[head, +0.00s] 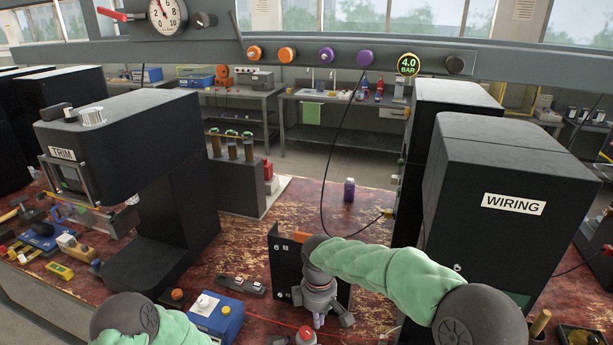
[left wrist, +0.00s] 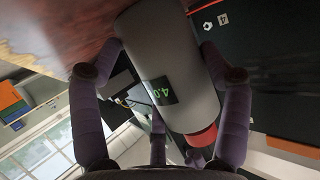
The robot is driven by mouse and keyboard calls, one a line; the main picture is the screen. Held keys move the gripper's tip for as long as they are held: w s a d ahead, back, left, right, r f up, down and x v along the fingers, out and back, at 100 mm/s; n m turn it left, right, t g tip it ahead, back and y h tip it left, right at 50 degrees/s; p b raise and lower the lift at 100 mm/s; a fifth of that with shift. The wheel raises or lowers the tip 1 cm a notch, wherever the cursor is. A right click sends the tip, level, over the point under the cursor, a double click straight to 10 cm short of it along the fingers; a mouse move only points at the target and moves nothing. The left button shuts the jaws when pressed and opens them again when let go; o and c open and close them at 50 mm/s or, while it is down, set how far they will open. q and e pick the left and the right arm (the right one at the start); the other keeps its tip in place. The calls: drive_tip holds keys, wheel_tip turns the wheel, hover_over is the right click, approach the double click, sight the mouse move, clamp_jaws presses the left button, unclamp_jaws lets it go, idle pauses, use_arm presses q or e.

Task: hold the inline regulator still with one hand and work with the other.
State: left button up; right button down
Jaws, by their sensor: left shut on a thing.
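The inline regulator (left wrist: 165,65) is a grey cylinder with a green 4.0 display and a red end, seen in the left wrist view. My left gripper (left wrist: 160,62) is shut on it, purple-grey fingers on either side of the body. In the head view my left gripper is below the frame. A red-topped part (head: 305,335) at the bottom edge there may be the regulator's end; I cannot be sure. My right gripper (head: 320,308) points down in front of a black upright plate (head: 285,262), its fingers spread; I see nothing held in it.
A blue box (head: 217,317) and a dark switch strip (head: 240,286) lie left of the plate. The black TRIM machine (head: 130,130) stands left, the WIRING cabinet (head: 500,210) right.

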use_arm(q)
drive_tip(key=shift+f, duration=0.15)
drive_tip(key=o, duration=1.2)
drive_tip(key=shift+a, duration=0.1)
